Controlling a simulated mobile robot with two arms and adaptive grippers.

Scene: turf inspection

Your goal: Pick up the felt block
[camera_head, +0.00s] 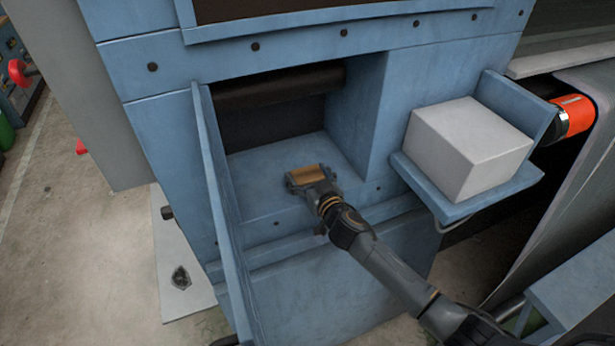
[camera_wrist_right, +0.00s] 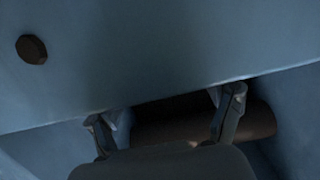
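A large pale grey-white block (camera_head: 467,148), the only thing here that looks like the felt block, rests on a small blue shelf (camera_head: 462,208) on the right of the machine in the head view. My right gripper (camera_head: 307,172) is left of the block and well apart from it, in front of the machine's recess. Its fingers stand apart in the wrist view (camera_wrist_right: 168,115), with nothing clearly held between them. A tan patch shows at the gripper in the head view; I cannot tell what it is. The block is not in the wrist view. My left gripper is not in view.
The blue machine's recess (camera_head: 275,155) holds a dark roller (camera_head: 280,87), which also shows in the wrist view (camera_wrist_right: 255,122). An open blue door (camera_head: 222,205) stands left of the gripper. An orange-ended cylinder (camera_head: 575,115) is right of the shelf. Free floor (camera_head: 75,235) lies at left.

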